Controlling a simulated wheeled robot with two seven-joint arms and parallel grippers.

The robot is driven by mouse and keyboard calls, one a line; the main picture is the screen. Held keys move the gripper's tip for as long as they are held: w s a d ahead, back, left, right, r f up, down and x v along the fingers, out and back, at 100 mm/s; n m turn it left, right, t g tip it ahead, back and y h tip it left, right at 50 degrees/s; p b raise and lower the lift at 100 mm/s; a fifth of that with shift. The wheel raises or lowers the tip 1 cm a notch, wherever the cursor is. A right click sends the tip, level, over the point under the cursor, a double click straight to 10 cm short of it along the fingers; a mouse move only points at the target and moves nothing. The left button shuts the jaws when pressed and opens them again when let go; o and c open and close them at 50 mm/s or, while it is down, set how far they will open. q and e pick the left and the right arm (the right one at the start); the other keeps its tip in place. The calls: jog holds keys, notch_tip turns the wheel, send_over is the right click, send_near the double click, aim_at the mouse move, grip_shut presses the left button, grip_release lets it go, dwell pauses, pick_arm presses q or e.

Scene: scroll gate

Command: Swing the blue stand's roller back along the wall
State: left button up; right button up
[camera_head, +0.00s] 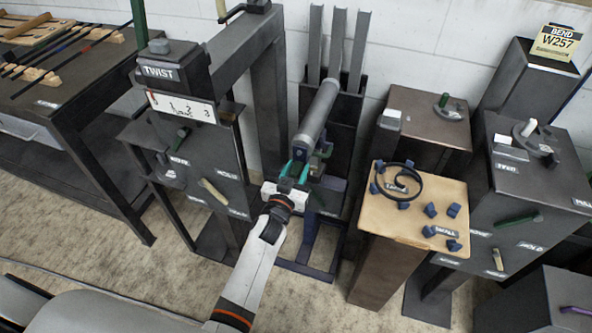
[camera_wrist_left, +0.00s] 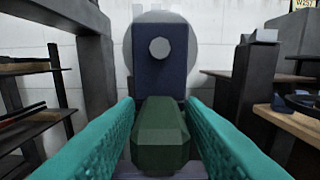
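The blue stand (camera_head: 323,239) is on the floor near the wall in the head view. Its grey roller (camera_head: 319,112) lies on top, one end toward me and the other toward the wall. My left gripper (camera_head: 293,172) is at the near end of the roller. In the left wrist view, a dark green handle (camera_wrist_left: 162,140) lies between the teal fingers of my left gripper (camera_wrist_left: 161,102), with narrow gaps at the tips. The blue end plate (camera_wrist_left: 160,75) with a round grey knob stands straight beyond it. My right gripper is not in view.
The TWIST stand (camera_head: 172,72) is close on the left. A wooden-topped pedestal (camera_head: 420,225) with a black ring and several small blue pieces is on the right. Grey posts (camera_head: 336,45) rise behind the roller near the wall. Floor in front is partly clear.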

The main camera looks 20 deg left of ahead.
pick_arm(q)
grip_shut()
jog(key=shift+a+r+p, duration=0.15)
jog(key=shift+a+p, duration=0.05)
jog(key=shift+p, duration=0.15)
jog(key=a+m+h+p, duration=0.2)
jog(key=a+h, duration=0.1)
jog(key=w+a+m+h+p, duration=0.1)
jog(key=shift+a+g+h, duration=0.3)
jog(key=shift+a+g, duration=0.05)
jog(key=shift+g, duration=0.05)
jog(key=shift+o, duration=1.4)
grip_release()
jog(key=shift+s, duration=0.1)
